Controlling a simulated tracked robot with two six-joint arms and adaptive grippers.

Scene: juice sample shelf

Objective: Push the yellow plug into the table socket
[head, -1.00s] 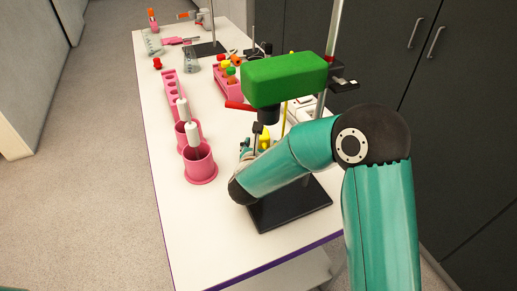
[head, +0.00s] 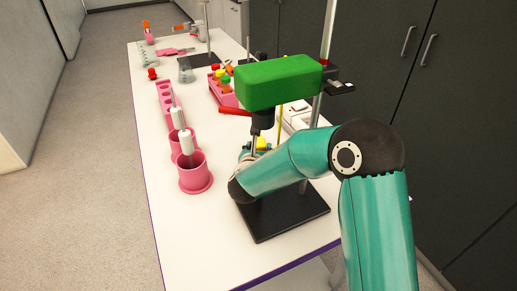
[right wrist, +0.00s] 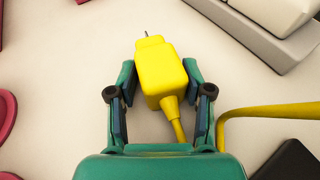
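The yellow plug (right wrist: 160,73) is between the two fingers of my right gripper (right wrist: 160,80) in the right wrist view. Both fingers appear to touch its sides, and its metal prong points away from the gripper. Its yellow cable runs back under the gripper and out to the right. In the head view, the plug (head: 262,143) shows only partly past my right gripper (head: 252,150). The white table socket (head: 297,119) is partly hidden behind the stand; a pale block, likely the socket (right wrist: 262,38), lies up and right of the plug, apart from it. My left gripper is out of view.
A green box-shaped clamp head (head: 280,82) on a stand with a black base (head: 285,213) is close to my right arm. Pink cups (head: 195,177) stand to the left, and a pink tube rack (head: 222,92) behind. The front table strip is clear.

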